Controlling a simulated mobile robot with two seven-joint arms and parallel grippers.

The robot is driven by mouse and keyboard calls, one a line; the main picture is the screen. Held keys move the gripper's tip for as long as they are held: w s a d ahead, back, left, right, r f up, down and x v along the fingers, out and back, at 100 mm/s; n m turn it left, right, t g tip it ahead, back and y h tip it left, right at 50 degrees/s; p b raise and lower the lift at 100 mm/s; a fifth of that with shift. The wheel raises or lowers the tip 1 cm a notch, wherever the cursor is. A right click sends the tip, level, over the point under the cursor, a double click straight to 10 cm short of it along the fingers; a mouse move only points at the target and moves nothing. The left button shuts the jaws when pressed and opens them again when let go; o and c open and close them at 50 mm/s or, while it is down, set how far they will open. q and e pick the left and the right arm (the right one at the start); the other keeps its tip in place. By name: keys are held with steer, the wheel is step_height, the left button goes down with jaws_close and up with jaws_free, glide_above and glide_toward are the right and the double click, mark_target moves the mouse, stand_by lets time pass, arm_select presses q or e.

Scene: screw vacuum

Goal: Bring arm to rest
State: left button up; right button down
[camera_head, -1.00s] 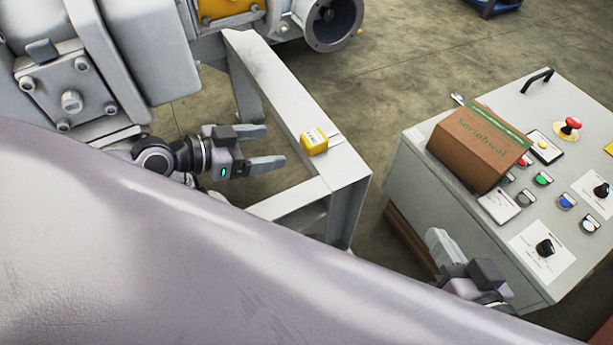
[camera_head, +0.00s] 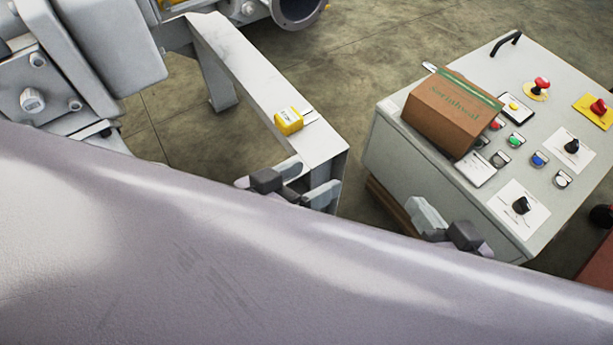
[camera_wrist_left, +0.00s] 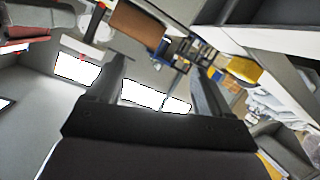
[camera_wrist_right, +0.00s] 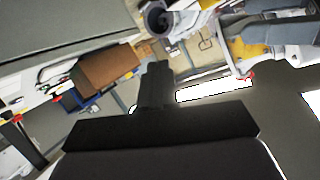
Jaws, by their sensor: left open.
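My left gripper (camera_head: 306,181) is open and empty. In the head view its fingers show past the edge of my grey body, just in front of the near end of the grey metal frame (camera_head: 262,82). The left wrist view shows the two fingers (camera_wrist_left: 160,82) spread apart with nothing held between them. My right gripper (camera_head: 424,214) is in front of the control box's lower left side. The right wrist view shows its fingers (camera_wrist_right: 155,84) together as one block, with no object seen in them. Most of both arms is hidden behind my body.
A yellow block (camera_head: 289,121) sits on the frame. A brown carton (camera_head: 450,112) rests on the grey control box (camera_head: 392,155), which has several buttons and knobs. Grey machinery (camera_head: 75,60) stands at the left. Open floor shows between frame and box.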

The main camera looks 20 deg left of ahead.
arm_select(q)
steer(key=s+a+r+y+p, duration=0.1)
steer(key=a+r+p, duration=0.2)
steer(key=p, duration=0.8)
steer(key=s+a+r+g+y+p, duration=0.1)
steer(key=s+a+r+y+p, duration=0.1)
steer(key=a+r+p, duration=0.2)
steer(key=s+a+r+y+p, duration=0.2)
steer(key=r+p, duration=0.6)
steer(key=p, duration=0.9)
steer(key=shift+a+r+p, duration=0.3)
steer(key=shift+a+p, duration=0.05)
steer(key=shift+a, duration=0.7)
arm_select(e)
steer(key=s+d+r+h, duration=0.2)
steer(key=d+r, duration=0.3)
steer(key=r, duration=0.2)
steer(key=s+d+r+g+h, duration=0.1)
steer(key=s+d+r+h, duration=0.2)
steer(key=d+r, duration=0.3)
step_height(320, 180, up, 3)
steer(key=shift+f, duration=0.2)
